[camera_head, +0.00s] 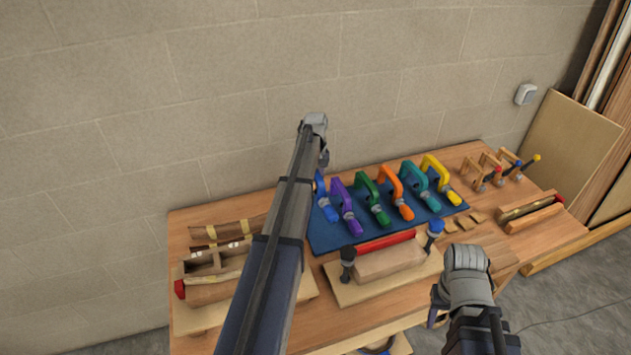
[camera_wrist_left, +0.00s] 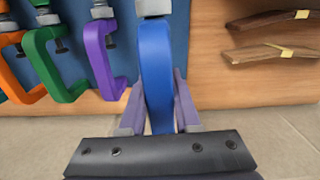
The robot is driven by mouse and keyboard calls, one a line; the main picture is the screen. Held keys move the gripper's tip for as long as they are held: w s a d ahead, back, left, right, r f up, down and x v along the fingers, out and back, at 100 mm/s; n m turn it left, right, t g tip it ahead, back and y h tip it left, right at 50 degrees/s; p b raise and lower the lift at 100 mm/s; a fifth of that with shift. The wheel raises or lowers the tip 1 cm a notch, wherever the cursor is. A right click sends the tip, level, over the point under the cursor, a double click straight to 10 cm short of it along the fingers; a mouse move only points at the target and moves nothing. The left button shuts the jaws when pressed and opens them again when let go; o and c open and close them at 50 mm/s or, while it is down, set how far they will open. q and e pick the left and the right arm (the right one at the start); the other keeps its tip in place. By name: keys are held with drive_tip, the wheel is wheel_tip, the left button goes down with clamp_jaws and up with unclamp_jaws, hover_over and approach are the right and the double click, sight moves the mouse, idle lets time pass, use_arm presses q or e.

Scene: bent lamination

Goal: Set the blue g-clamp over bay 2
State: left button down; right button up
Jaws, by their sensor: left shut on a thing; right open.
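The blue g-clamp (camera_head: 328,208) is at the left end of the row of clamps on the blue mat (camera_head: 325,238), partly hidden by my left arm in the head view. In the left wrist view my left gripper (camera_wrist_left: 158,102) is shut on the blue g-clamp (camera_wrist_left: 155,60), with one finger on each side of its frame. I cannot tell whether the clamp still touches the mat. My right gripper (camera_head: 437,306) is open and empty at the front edge of the bench. Bay 2 cannot be made out by any marking.
Purple (camera_head: 345,207), green, orange, teal and yellow clamps lie to the right on the mat. A wooden box (camera_head: 215,265) is at left; small clamps (camera_head: 490,170) are at right.

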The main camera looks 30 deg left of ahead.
use_arm(q)
wheel_tip(320, 180, up, 6)
drive_tip(key=p, duration=0.5)
drive_tip(key=shift+f, duration=0.2)
